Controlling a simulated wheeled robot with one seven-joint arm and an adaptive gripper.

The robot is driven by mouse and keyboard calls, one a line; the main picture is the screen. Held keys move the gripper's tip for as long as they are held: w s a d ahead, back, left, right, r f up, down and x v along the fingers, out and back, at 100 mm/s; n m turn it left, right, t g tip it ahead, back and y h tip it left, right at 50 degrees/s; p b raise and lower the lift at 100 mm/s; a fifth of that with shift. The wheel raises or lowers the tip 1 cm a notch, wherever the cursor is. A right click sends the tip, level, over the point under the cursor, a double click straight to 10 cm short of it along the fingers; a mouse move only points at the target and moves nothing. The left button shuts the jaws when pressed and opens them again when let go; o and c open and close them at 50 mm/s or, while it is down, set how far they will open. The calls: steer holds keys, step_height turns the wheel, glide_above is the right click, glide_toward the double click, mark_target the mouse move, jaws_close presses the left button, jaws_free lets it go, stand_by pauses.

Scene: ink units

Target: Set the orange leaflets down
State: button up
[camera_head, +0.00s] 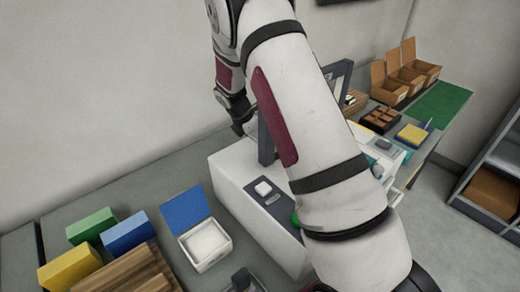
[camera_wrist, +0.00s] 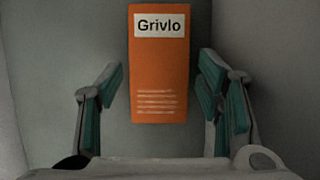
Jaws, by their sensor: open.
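The orange leaflets (camera_wrist: 160,80) show in the wrist view as an upright orange block with a white label reading "Grivlo" and pale lines of print near the bottom. They lie on a plain grey surface. My gripper (camera_wrist: 163,85) is open, with one teal-padded finger to the left and one to the right of the leaflets. Gaps show between both fingers and the leaflets, so neither finger appears to touch them. In the head view I cannot make out the leaflets or the fingertips; my arm crosses the middle of that view.
A white machine (camera_head: 232,184) stands beside my arm. Left of it are an open white box with a blue lid (camera_head: 184,209) and green (camera_head: 91,226), blue (camera_head: 127,233) and yellow (camera_head: 69,267) blocks. Open brown boxes (camera_head: 389,90) and a green mat (camera_head: 437,104) are at the back right.

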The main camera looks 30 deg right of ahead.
steer(key=shift+x, duration=0.9)
steer(key=c, duration=1.1)
steer(key=shift+r, duration=0.1)
